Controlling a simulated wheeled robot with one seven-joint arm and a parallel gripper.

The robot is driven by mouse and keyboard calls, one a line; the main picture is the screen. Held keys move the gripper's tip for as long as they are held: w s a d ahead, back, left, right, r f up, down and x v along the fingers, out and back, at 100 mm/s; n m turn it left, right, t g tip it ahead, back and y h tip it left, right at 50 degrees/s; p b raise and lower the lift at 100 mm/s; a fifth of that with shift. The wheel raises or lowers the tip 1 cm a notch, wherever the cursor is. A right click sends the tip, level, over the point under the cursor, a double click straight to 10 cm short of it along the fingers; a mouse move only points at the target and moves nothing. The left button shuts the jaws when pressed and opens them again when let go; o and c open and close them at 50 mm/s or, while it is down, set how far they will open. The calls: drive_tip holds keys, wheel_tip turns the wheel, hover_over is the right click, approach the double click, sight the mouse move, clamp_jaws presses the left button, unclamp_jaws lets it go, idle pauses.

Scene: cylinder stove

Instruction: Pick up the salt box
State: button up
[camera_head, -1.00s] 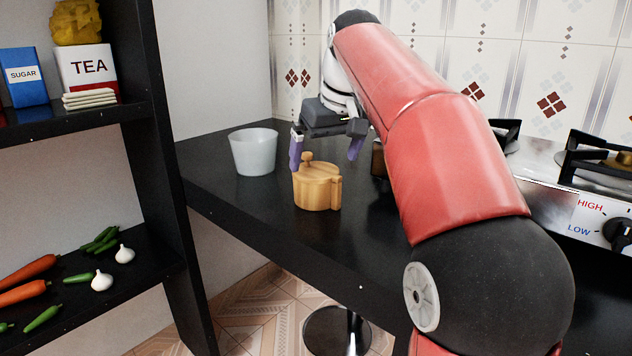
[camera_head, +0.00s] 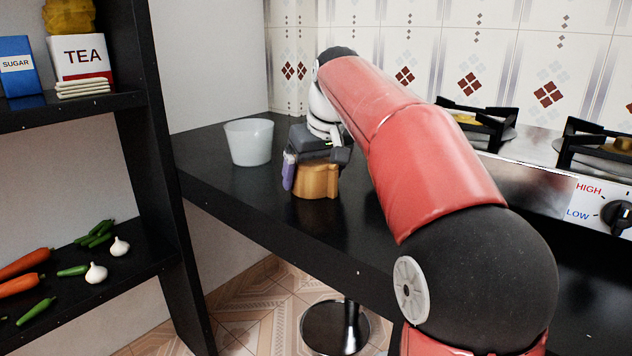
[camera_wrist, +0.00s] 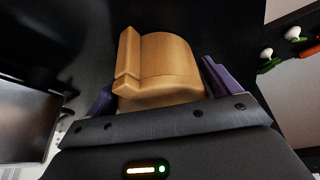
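The salt box is a light wooden round box (camera_head: 316,181) with a raised upright rib on its side. It stands on the black counter. My gripper (camera_head: 314,176) is down over it from above, and its palm hides the lid and knob. In the wrist view the wooden box (camera_wrist: 165,65) sits between the two purple fingers of my gripper (camera_wrist: 160,88). The fingers are spread, one on each side of the box. A small dark gap shows beside the right finger; I cannot tell whether the left one touches.
A white bucket-like cup (camera_head: 249,142) stands on the counter just left of my gripper. The stove (camera_head: 530,185) is to the right. A black shelf (camera_head: 150,150) with groceries and vegetables stands at the left. The counter in front of the box is clear.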

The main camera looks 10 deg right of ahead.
drive_tip(key=c, duration=0.8)
wheel_tip(320, 180, up, 10)
drive_tip(key=p, duration=0.3)
drive_tip(key=shift+r+p, duration=0.1)
drive_tip(key=shift+p, duration=0.3)
drive_tip(key=shift+c, duration=0.2)
